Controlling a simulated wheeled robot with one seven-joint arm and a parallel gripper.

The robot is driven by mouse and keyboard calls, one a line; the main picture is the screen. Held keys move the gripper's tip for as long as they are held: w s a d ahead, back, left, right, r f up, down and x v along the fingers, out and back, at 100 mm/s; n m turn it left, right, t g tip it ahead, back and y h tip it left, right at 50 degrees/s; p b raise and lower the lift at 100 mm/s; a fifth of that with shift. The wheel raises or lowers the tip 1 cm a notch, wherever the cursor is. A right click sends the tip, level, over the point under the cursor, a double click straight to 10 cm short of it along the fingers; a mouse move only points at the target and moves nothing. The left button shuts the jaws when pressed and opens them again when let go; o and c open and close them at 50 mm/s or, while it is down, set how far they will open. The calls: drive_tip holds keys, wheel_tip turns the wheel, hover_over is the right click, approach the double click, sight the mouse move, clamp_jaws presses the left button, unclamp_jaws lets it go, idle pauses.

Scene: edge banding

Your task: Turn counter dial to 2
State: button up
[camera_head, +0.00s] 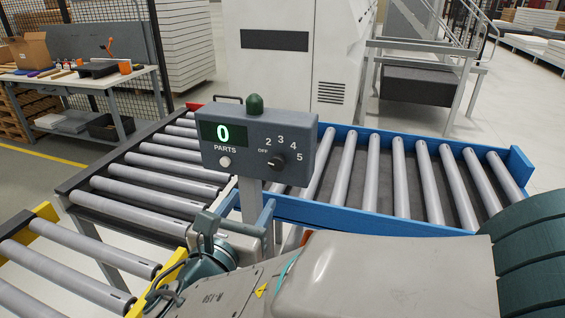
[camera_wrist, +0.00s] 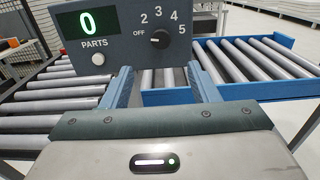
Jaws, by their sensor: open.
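The dark round counter dial (camera_head: 276,162) is on the front of a grey-blue counter box (camera_head: 308,140) on a post. Marks OFF, 2, 3, 4 and 5 run around the dial; its small pale pointer appears to face OFF. The green display (camera_head: 223,133) reads 0 above the word PARTS. The dial also shows in the wrist view (camera_wrist: 160,39), near top centre. My gripper (camera_head: 237,213) is open and empty, below the box and short of its face. In the wrist view its two blue-grey fingers (camera_wrist: 163,74) stand apart below the dial, not touching it.
Roller conveyors with blue (camera_head: 345,213) and yellow (camera_head: 44,211) rails lie behind and at left. A workbench (camera_head: 70,80) stands at the far left.

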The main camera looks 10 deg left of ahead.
sight(276, 164)
drive_tip(key=w, duration=0.4)
drive_tip(key=w+p, duration=0.1)
drive_tip(key=w, duration=0.4)
drive_tip(key=w+d, duration=0.1)
drive_tip(key=w, duration=0.3)
drive_tip(key=shift+w+p, duration=0.25)
drive_tip(key=shift+p, duration=0.15)
drive_tip(key=shift+c, duration=0.2)
drive_tip(key=c, duration=0.9)
